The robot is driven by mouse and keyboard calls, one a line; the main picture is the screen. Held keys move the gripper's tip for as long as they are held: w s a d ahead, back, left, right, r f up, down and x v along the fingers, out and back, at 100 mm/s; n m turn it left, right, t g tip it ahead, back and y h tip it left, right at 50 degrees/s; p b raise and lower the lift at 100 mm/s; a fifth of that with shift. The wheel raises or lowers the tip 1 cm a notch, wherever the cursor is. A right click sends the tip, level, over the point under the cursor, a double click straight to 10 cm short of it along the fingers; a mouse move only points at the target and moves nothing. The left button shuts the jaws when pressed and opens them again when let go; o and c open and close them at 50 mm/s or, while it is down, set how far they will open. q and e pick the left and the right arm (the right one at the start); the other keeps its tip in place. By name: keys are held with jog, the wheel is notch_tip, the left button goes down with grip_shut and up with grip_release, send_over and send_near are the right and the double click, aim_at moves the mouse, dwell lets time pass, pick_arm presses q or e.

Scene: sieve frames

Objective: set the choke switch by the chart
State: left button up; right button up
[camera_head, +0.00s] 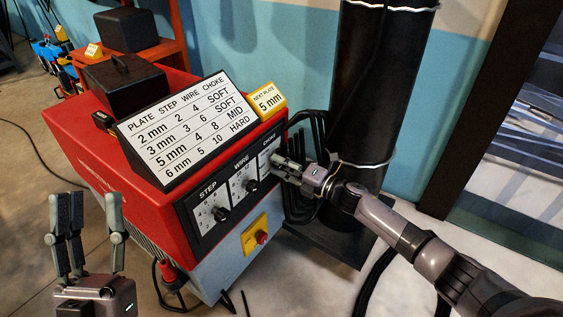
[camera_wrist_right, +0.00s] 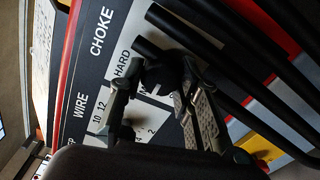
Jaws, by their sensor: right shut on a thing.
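The chart (camera_head: 190,125) stands on the red machine and lists SOFT, SOFT, MID and HARD under CHOKE; the 5 mm row reads MID. A yellow sign (camera_head: 268,100) reads NEXT PLATE 5 mm. My right gripper (camera_head: 284,166) is at the CHOKE dial on the front panel. The right wrist view shows its fingers (camera_wrist_right: 160,95) closed around the dark choke switch (camera_wrist_right: 158,72), beside the HARD label. The other labels are partly hidden, and I cannot tell where the switch points. My left gripper (camera_head: 88,212) is open and empty, left of the machine.
The STEP knob (camera_head: 221,213) and WIRE knob (camera_head: 252,185) sit left of the choke dial. Black cables (camera_head: 305,150) and a large black cylinder (camera_head: 377,90) stand close to my right gripper.

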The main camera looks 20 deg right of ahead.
pick_arm(q)
jog(key=shift+w+d+f+g, duration=0.1)
jog(key=shift+w+f+g, duration=0.3)
jog(key=shift+w, duration=0.1)
pick_arm(e)
jog(key=o, duration=1.1)
jog(key=shift+o, duration=0.2)
jog(key=v, duration=1.2)
